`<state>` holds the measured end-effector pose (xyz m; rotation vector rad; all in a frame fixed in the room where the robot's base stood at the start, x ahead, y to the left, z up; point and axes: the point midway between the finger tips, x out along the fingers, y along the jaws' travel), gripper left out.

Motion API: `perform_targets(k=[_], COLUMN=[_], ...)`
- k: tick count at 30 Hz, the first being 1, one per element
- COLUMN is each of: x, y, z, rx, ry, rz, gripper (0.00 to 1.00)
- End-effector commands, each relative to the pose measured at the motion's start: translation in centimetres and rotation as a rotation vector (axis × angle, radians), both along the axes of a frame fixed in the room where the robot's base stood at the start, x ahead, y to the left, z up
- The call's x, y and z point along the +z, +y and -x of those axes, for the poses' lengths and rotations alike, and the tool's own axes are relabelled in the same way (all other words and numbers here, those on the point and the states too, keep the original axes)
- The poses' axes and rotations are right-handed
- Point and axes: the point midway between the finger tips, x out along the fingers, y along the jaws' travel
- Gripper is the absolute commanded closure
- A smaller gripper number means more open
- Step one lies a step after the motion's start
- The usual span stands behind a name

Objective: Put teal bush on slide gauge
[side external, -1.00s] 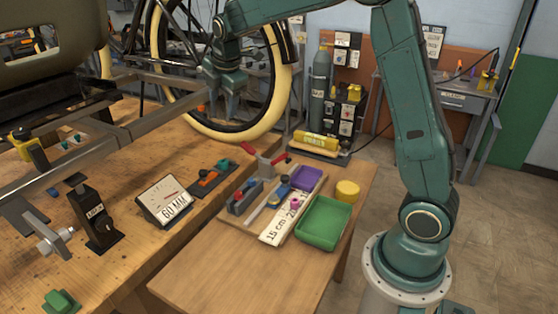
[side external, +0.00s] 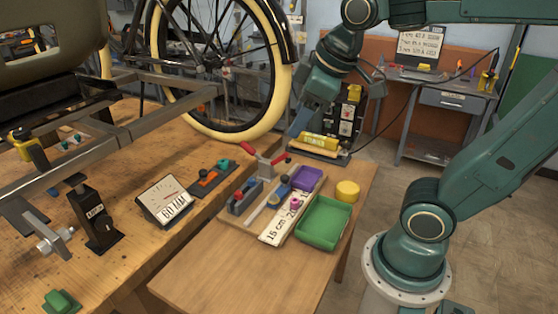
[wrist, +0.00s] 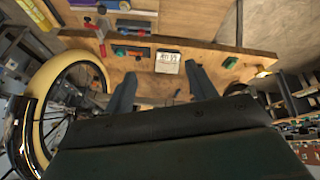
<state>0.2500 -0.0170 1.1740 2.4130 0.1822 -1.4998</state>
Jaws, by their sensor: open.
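The teal bush (side external: 223,164) stands at the far end of a dark block on the wooden bench, beside an orange piece. It also shows in the wrist view (wrist: 119,50), left of the orange piece. What looks like the slide gauge (side external: 277,226), a white strip marked "15 cm", lies on the small side table with a magenta bush (side external: 296,204) on it. My gripper (side external: 298,130) is open and empty, pointing down near the back of the side table, right of the bush and above it. Its spread fingers (wrist: 161,72) show in the wrist view.
A green tray (side external: 325,222), a purple tray (side external: 308,179) and a yellow cylinder (side external: 347,191) stand around the strip. A red-handled clamp (side external: 265,160) rises near the bush. A yellow roll (side external: 319,141) lies below my gripper. The wheel (side external: 220,130) stands behind the bench.

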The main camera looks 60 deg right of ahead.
Motion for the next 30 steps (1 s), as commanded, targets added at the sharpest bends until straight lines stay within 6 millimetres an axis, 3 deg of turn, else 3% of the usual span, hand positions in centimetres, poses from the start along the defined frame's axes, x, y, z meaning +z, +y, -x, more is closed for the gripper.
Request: perform_targets(k=[3, 10, 30], x=[-0.9, -2.6, -3.0], y=[0.8, 1.6, 1.7], z=[3.0, 6.4, 7.1], rx=[-0.095, -0.228, -0.261], ry=[-0.018, -0.031, -0.033], rz=[-0.07, -0.165, -0.189], gripper=[0.44, 0.44, 0.44])
